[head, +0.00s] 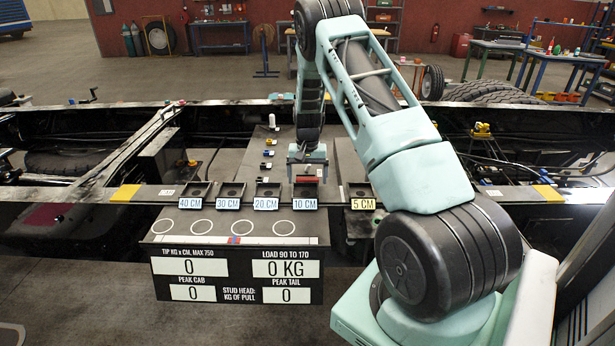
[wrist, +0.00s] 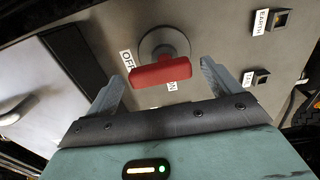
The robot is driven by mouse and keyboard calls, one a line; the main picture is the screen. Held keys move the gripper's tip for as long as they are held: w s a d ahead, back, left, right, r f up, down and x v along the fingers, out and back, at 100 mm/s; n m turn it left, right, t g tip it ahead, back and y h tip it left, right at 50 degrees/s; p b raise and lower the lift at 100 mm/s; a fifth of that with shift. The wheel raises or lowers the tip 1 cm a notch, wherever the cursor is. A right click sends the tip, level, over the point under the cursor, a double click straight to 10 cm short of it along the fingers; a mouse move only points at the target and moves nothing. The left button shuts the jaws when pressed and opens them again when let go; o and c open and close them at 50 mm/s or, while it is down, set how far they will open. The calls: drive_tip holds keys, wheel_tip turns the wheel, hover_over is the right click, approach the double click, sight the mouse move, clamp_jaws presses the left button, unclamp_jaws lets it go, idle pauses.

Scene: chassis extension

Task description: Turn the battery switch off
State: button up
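The battery switch has a red bar handle (wrist: 165,71) on a round grey base (wrist: 160,40) on a grey panel. An OFF label (wrist: 127,59) is beside its left end and a partly covered ON label (wrist: 172,86) is just below it. The handle lies nearly level across the wrist view. My gripper (wrist: 162,70) is open, one finger off each end of the handle, with visible gaps at both sides. In the head view my gripper (head: 307,160) hangs over the grey panel behind the 10 CM tag.
The panel also bears small connectors, one labelled EARTH (wrist: 281,18). A row of trays with distance tags, such as 20 CM (head: 265,204), lines the frame rail in front of my gripper. A black readout board (head: 238,270) hangs below, showing zeros. Rails surround the panel.

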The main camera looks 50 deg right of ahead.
sight(307, 178)
drive_tip(key=shift+r, duration=0.1)
wheel_tip(307, 178, up, 17)
drive_tip(key=b, duration=0.3)
drive_tip(key=shift+r, duration=0.15)
idle(0.6)
drive_tip(key=s+a+r+n+y, duration=0.15)
drive_tip(key=a+n, duration=0.25)
drive_tip(key=a, duration=1.3)
drive_tip(key=s+a+n, duration=0.3)
drive_tip(key=a+n, duration=0.1)
drive_tip(key=a, duration=1.3)
drive_tip(key=s+a+n, duration=0.5)
drive_tip(key=s+a, duration=0.7)
drive_tip(key=s+a+f+n, duration=0.1)
drive_tip(key=s+n, duration=0.1)
drive_tip(key=s, duration=0.4)
drive_tip(key=s+a+f+n, duration=0.1)
drive_tip(key=s+a+n, duration=0.1)
drive_tip(key=s, duration=0.5)
drive_tip(key=shift+f+n+h, duration=0.25)
drive_tip(key=shift+n+h, duration=0.05)
drive_tip(key=shift+h, duration=0.15)
drive_tip(key=shift+s+a, duration=0.1)
drive_tip(key=shift+s, duration=0.1)
drive_tip(key=shift+c, duration=0.3)
